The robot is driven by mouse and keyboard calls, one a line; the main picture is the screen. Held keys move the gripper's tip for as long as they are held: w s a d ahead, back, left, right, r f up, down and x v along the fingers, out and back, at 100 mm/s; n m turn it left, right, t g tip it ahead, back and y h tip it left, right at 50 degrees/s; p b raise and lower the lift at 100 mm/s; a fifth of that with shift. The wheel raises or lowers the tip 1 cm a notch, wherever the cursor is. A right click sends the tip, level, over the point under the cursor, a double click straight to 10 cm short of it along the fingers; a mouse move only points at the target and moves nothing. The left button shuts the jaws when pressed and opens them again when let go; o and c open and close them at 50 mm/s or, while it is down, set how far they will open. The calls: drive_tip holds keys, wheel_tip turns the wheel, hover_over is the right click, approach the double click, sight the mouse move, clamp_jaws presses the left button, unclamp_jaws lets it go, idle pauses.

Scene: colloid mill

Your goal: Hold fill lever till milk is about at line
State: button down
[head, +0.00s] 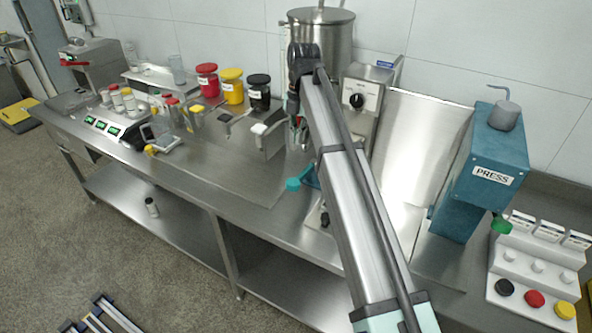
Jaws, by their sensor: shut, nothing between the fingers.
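A large lidded steel vessel (330,35) stands at the back, behind my arm. To its right is an upright steel machine housing with a black dial (357,100). A lever with a turquoise knob (293,184) sticks out to the left of my forearm; I cannot tell whether it is the fill lever. My gripper (297,128) hangs down beside the top end of my forearm, small and partly hidden by it. It is shut with nothing visible in it, above and apart from the turquoise knob. No milk or fill line can be made out; my arm hides part of this area.
Red, yellow and black jars (232,85) stand left of the vessel. Scales and small containers (105,125) fill the bench's left end. A blue press (482,170) and a stepped button panel (535,270) stand right. The bench's front left strip (225,185) is clear.

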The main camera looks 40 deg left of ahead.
drive_tip(key=p, duration=0.5)
approach(292, 190)
drive_tip(key=f, duration=0.4)
drive_tip(key=w+a+f, duration=0.1)
drive_tip(key=shift+f, duration=0.4)
drive_tip(key=shift+f, duration=0.1)
drive_tip(key=shift+s+f+b, duration=0.15)
drive_tip(key=shift+f+b, duration=0.15)
drive_tip(key=shift+b, duration=0.1)
drive_tip(key=f+t+b, duration=0.2)
drive_tip(key=f, duration=0.1)
drive_tip(key=s+f+t+b, duration=0.1)
drive_tip(key=f+t+b, duration=0.1)
drive_tip(key=b, duration=0.1)
drive_tip(key=shift+d+f, duration=0.15)
drive_tip(key=shift+f, duration=0.65)
drive_tip(key=shift+s+d+f, duration=0.1)
drive_tip(key=shift+d+f, duration=0.05)
drive_tip(key=shift+f, duration=0.05)
idle(3.9)
